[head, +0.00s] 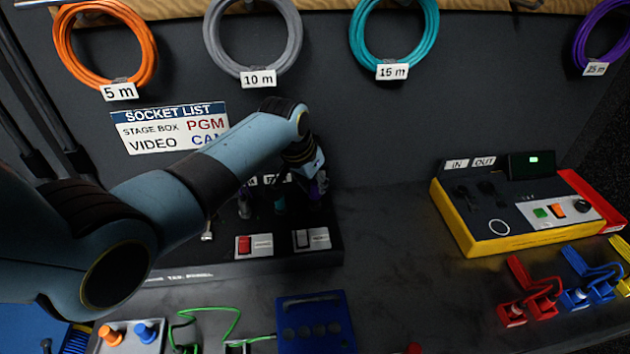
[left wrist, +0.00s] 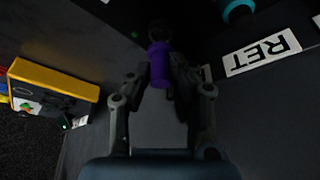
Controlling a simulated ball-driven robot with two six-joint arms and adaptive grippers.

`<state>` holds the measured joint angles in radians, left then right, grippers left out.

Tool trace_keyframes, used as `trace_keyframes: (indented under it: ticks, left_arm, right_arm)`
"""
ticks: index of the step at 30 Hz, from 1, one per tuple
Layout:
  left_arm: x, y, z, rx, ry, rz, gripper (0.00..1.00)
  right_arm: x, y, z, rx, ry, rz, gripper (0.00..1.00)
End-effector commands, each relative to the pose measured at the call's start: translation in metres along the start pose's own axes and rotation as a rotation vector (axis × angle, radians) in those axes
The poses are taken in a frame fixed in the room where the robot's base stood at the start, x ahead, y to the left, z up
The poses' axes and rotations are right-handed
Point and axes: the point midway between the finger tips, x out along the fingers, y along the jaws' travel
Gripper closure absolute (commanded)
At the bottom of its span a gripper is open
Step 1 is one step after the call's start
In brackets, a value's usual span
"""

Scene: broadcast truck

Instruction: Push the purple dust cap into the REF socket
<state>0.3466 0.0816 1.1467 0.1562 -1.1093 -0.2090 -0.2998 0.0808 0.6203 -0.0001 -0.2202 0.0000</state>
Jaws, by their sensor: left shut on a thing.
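My left gripper (head: 316,183) reaches down at the right end of the dark panel (head: 290,266). In the left wrist view its fingers (left wrist: 160,78) are shut on the purple dust cap (left wrist: 158,60), a small cylinder. The cap's far end is at a dark round fitting (left wrist: 160,32); I cannot tell whether it touches or enters it. In the head view the cap is mostly hidden by the gripper. The REF label does not show legibly. A RET label (left wrist: 262,52) and a teal cap (left wrist: 238,9) lie to the right in the wrist view. My right gripper is not in view.
The panel has a red switch (head: 254,245) and a dark switch (head: 311,239). A yellow-edged box (head: 470,237) stands at right, with red connectors (head: 530,292) in front. A blue block (head: 315,322) is at front. The surface between panel and yellow-edged box is clear.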

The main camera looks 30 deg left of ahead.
Motion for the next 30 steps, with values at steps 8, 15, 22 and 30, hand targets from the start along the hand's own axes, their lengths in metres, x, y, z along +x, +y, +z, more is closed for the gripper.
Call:
trace_keyframes:
  ticks: [8, 15, 22, 30]
  left_arm:
    - [0.0002, 0.0001, 0.0, 0.0, 0.0, 0.0, 0.97]
    - [-0.0001, 0.0002, 0.0001, 0.001, 0.0, 0.0, 0.97]
    - [-0.0004, 0.0001, -0.0005, 0.005, 0.001, 0.0, 0.97]
    - [0.0006, 0.0001, 0.0001, 0.005, 0.001, 0.0, 0.97]
  right_arm:
    - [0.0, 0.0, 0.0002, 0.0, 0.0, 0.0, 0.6]
    - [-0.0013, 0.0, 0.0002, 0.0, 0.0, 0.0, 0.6]
    - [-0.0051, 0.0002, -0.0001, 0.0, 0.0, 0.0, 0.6]
    - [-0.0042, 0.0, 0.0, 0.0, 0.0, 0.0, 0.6]
